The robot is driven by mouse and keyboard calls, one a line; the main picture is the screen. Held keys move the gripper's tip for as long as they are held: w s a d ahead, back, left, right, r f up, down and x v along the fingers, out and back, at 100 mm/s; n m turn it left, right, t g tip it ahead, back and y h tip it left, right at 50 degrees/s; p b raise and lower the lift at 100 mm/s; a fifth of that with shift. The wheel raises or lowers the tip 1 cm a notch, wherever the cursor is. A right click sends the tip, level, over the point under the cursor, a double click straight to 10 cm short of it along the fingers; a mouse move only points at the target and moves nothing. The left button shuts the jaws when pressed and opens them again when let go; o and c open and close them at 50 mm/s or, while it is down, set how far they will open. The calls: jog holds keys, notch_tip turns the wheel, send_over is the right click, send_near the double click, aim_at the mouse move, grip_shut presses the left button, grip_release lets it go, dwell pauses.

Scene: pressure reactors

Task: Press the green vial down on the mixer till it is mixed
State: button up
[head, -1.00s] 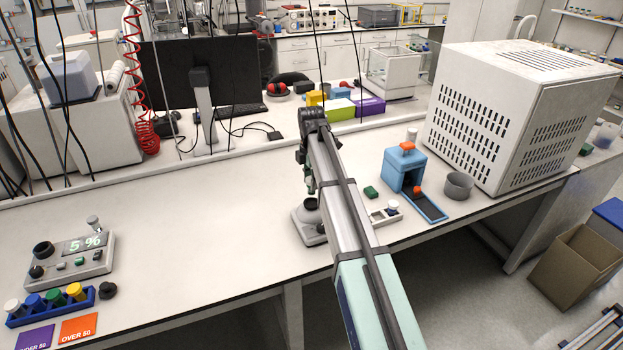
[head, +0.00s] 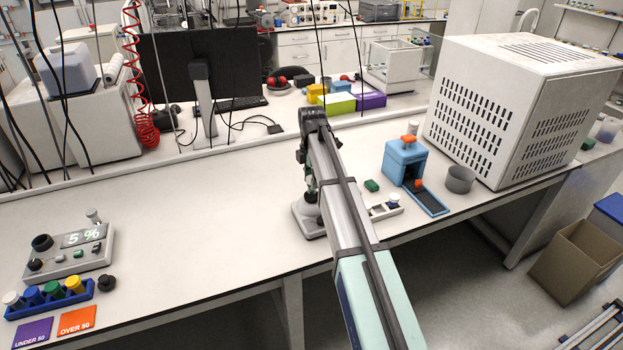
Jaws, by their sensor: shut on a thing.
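The mixer (head: 308,228) is a grey-white unit with a broad base, standing on the bench near the middle of the head view. My gripper (head: 309,188) points down over it and is partly hidden by my own arm. It is shut on a small dark green thing, which looks like the green vial (head: 310,183), right at the top of the mixer. Whether the vial touches the mixer cannot be made out. A grey console (head: 70,256) at the left shows "5 %".
A blue rack (head: 50,299) with several coloured caps stands front left, by purple (head: 33,332) and orange (head: 76,320) cards. A blue device (head: 404,162), a grey cup (head: 459,179) and a large white cabinet (head: 520,105) stand right. Bench between console and mixer is clear.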

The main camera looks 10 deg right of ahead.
jog(key=shift+o, duration=0.4)
jog(key=shift+c, duration=0.5)
jog(key=shift+f+b, duration=0.4)
jog(key=shift+f, duration=0.7)
dwell(1.3)
jog(key=shift+r, duration=0.1)
dwell(0.5)
jog(key=shift+r+p, duration=2.05)
jog(key=shift+r, duration=1.4)
